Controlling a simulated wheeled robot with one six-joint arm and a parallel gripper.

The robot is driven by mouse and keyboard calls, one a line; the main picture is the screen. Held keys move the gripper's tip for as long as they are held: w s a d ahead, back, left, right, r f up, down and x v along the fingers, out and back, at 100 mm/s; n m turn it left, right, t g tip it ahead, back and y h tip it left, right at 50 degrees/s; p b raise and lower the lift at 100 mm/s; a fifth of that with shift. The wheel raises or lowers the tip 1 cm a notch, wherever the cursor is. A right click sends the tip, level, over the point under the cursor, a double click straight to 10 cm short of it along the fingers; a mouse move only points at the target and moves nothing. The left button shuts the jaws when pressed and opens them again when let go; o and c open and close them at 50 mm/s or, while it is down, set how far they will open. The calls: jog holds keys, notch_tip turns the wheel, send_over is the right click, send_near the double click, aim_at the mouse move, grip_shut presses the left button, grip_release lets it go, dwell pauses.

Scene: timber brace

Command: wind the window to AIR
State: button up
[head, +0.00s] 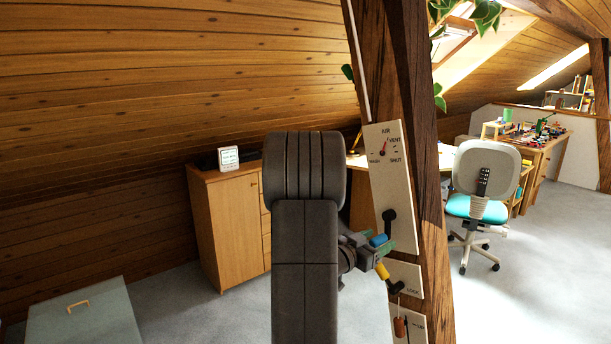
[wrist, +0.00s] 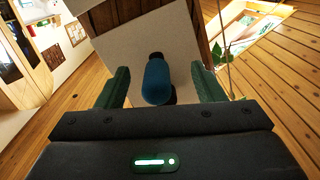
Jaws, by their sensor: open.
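A pale panel (head: 388,185) on the timber post carries a dial (head: 382,152) marked AIR, VENT, SHUT and a fourth word too small to read surely. Its red needle points roughly upward, around AIR to VENT; I cannot tell exactly where. Below it is a black crank (head: 390,217) with a blue handle (head: 379,240). My gripper (head: 376,248) is open at the handle. In the wrist view the blue handle (wrist: 157,82) stands between my two green fingers (wrist: 160,72), with gaps on both sides. The dial is not visible there.
Below are a plate marked LOCK (head: 407,275) with a yellow handle (head: 382,271), close under my gripper, and a lower plate (head: 410,325) with a hanging brown grip (head: 400,327). A cabinet (head: 228,225) stands left, an office chair (head: 484,190) right.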

jog(key=shift+v, duration=3.6)
jog(key=x, duration=0.7)
jog(key=shift+w+d, duration=0.2)
jog(key=shift+d, duration=0.05)
jog(key=shift+a, duration=0.15)
